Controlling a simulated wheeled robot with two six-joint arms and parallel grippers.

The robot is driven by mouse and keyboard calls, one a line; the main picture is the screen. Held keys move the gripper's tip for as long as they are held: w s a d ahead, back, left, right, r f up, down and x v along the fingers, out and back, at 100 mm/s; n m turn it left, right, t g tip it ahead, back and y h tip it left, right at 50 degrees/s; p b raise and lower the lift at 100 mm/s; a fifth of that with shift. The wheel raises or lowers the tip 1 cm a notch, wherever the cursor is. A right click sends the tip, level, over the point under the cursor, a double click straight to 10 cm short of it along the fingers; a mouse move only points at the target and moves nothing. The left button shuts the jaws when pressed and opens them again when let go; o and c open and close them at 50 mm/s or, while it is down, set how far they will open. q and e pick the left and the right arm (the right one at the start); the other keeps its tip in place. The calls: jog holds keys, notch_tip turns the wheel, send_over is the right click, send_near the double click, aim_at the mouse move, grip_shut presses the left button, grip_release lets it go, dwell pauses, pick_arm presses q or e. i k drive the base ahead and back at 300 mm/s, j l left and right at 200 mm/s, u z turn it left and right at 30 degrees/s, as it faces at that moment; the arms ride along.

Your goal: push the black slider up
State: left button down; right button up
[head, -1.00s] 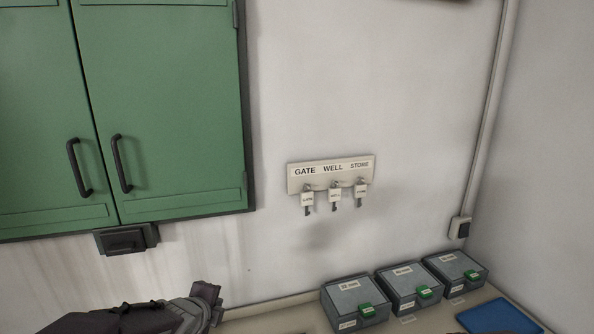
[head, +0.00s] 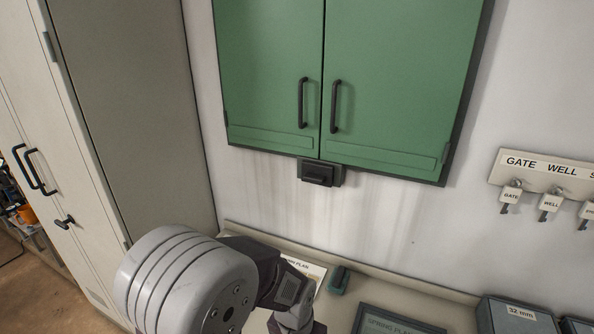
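The black slider (head: 319,174) sits in a dark housing just under the bottom edge of the green cabinet (head: 272,70), below the meeting line of its two doors. Both doors are closed. How far up the slider stands is hard to tell. An arm of mine comes in from the lower left, below the slider and apart from it. Its gripper is not visible. My other gripper is out of view.
A tall grey-white locker (head: 140,110) stands at the left. Below is a bench with a small dark teal object (head: 339,280), a framed sign (head: 395,322) and a grey box (head: 515,318). A key rack (head: 540,172) hangs at the right. The wall around the slider is clear.

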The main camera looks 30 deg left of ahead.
aim_at(319, 173)
jog(key=u, duration=0.9)
